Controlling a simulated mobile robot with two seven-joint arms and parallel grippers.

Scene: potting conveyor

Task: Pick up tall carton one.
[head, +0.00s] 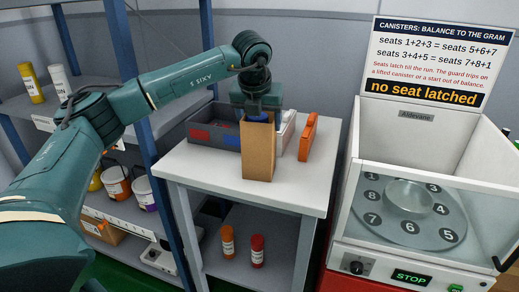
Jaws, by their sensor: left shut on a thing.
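A tall brown carton (258,155) is upright over the white table, near its middle. My left gripper (257,112) points down at the carton's top and is shut on it. I cannot tell whether the carton's base touches the tabletop. My right gripper is not in view.
A grey bin (203,127) and an orange upright object (308,137) stand behind the carton on the table (215,175). An orange bottle (228,242) and a red bottle (257,251) are below. A machine with numbered seats (410,215) stands right; shelves stand left.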

